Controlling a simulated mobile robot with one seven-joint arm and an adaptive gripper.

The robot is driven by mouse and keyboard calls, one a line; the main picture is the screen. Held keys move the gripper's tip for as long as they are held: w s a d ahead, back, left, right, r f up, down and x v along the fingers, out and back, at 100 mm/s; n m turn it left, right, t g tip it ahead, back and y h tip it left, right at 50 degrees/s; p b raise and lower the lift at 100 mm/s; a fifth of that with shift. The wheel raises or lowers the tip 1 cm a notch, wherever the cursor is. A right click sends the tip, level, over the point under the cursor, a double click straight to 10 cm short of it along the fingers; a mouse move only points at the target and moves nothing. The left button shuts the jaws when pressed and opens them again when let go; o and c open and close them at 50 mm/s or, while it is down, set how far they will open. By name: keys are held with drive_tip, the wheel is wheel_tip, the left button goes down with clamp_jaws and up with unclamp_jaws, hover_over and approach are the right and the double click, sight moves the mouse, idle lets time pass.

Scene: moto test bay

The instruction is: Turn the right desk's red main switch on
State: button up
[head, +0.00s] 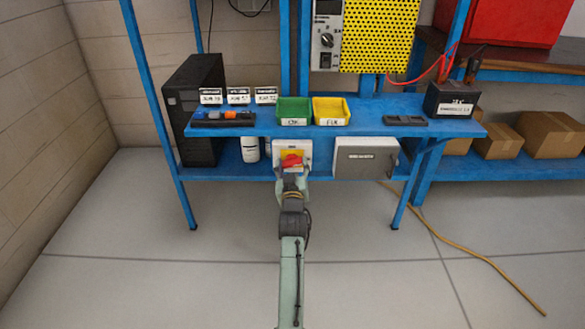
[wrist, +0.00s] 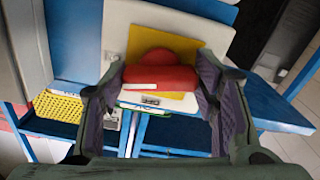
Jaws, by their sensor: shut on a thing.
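The red main switch (head: 291,160) is a rotary knob on a yellow plate (wrist: 184,48). The plate is on a white box (head: 280,147) under the front of the blue desk. In the wrist view the red knob (wrist: 160,77) lies between the two fingers, its bar running across from one to the other. My gripper (wrist: 161,85) is shut on the knob, with a finger at each end of the bar. In the head view my gripper (head: 291,177) reaches the box from the front and covers the knob's lower part. The switch's position marks cannot be read.
A grey labelled box (head: 366,158) stands right of the switch box, and a white bottle (head: 250,149) to the left. Green (head: 293,109) and yellow (head: 331,110) bins stand on the desktop above. A cable (head: 465,248) lies on the floor at right. The floor in front is otherwise clear.

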drive_tip(key=shift+m, duration=1.3)
drive_tip(key=o, duration=1.2)
drive_tip(key=shift+c, duration=0.2)
drive_tip(key=s, duration=1.2)
